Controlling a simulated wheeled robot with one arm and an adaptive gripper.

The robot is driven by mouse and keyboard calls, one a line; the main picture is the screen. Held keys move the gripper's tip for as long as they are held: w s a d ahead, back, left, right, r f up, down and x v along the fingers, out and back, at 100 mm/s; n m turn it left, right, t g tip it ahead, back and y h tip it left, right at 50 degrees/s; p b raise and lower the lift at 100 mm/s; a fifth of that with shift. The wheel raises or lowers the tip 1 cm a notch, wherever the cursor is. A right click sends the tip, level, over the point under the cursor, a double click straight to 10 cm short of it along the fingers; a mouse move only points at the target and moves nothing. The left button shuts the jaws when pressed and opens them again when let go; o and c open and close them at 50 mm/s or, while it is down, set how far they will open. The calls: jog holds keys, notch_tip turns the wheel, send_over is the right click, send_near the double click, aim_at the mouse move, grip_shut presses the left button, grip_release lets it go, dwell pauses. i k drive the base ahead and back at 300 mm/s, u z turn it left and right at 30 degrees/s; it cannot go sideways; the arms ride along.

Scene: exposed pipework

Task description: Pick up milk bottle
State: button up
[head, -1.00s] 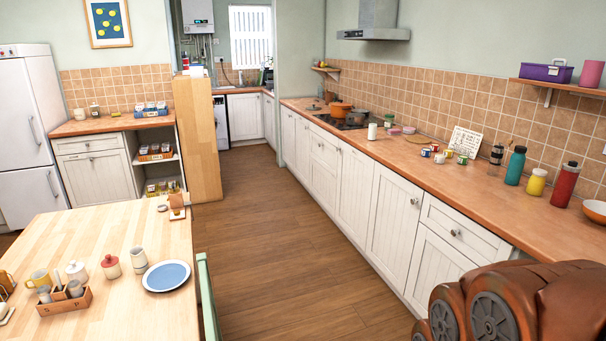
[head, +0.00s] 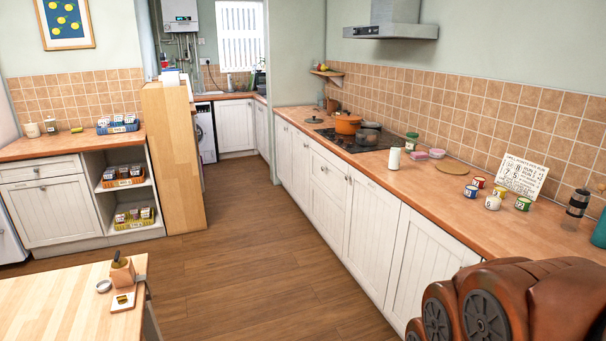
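A small white upright container (head: 394,158), which looks like the milk bottle, stands on the long right-hand counter (head: 420,182). It is near the counter's front edge, just in front of the stove. It is too small to read any label. My folded brown arm fills the lower right corner, well apart from the container. My gripper does not show.
The stove holds an orange pot (head: 347,124) and a dark pot (head: 368,135). A wooden table (head: 60,315) is at lower left. The wooden floor (head: 240,265) between is clear.

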aim_at(395, 154)
jog(key=i, duration=2.45)
jog(key=u, duration=1.1)
jog(key=i, duration=1)
jog(key=z, duration=2.3)
jog(key=i, duration=0.5)
jog(key=u, duration=0.1)
